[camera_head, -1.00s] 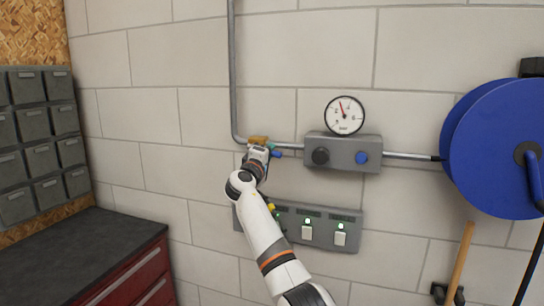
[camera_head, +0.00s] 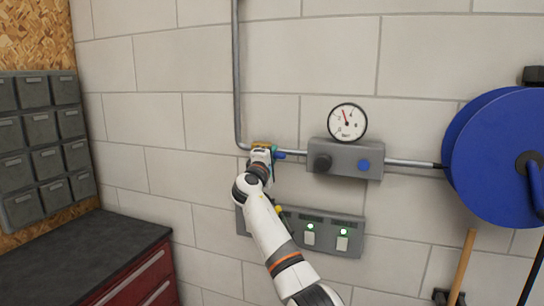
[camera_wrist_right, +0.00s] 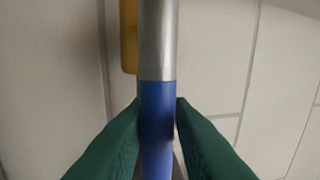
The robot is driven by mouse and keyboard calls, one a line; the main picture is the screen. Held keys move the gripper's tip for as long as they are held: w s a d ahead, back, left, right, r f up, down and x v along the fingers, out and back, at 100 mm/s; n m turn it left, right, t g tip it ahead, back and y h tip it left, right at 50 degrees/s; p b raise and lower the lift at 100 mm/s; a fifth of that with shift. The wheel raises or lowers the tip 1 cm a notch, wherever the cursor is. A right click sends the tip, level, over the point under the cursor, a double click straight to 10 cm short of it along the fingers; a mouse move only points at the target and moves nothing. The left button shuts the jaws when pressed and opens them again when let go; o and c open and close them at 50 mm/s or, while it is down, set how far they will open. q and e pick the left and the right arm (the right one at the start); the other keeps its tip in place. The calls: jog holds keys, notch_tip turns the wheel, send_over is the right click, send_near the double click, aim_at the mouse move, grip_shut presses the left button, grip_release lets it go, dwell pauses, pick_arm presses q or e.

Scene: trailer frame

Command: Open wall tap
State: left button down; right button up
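The wall tap (camera_head: 261,145) is a small brass-yellow fitting on the grey pipe, left of a grey regulator box. Its lever has a bare metal part (camera_wrist_right: 158,40) and a blue grip (camera_wrist_right: 157,115), seen close up in the right wrist view. A blue end (camera_head: 281,155) shows just right of my gripper in the head view. My right gripper (camera_wrist_right: 157,108) has its green fingers on both sides of the blue grip, apparently touching it. In the head view, my right gripper (camera_head: 264,152) covers part of the tap. My left gripper is out of view.
A pressure gauge (camera_head: 347,122) sits above the regulator box (camera_head: 345,159). A switch panel (camera_head: 320,234) is below the tap, near my forearm. A blue hose reel (camera_head: 495,160) is at right. Grey bins (camera_head: 40,140) and a dark-topped cabinet (camera_head: 80,255) are at left.

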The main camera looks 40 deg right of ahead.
jog(key=shift+o, duration=1.4)
jog(key=shift+d+r, duration=0.1)
jog(key=shift+r, duration=0.2)
jog(key=shift+o, duration=0.3)
jog(key=shift+d+f, duration=0.1)
jog(key=shift+f, duration=0.1)
jog(key=shift+f, duration=0.1)
jog(key=shift+s+a+f, duration=0.1)
jog(key=shift+a, duration=0.25)
jog(key=b+v, duration=0.4)
jog(key=v, duration=0.7)
jog(key=shift+b, duration=0.35)
jog(key=shift+s, duration=0.1)
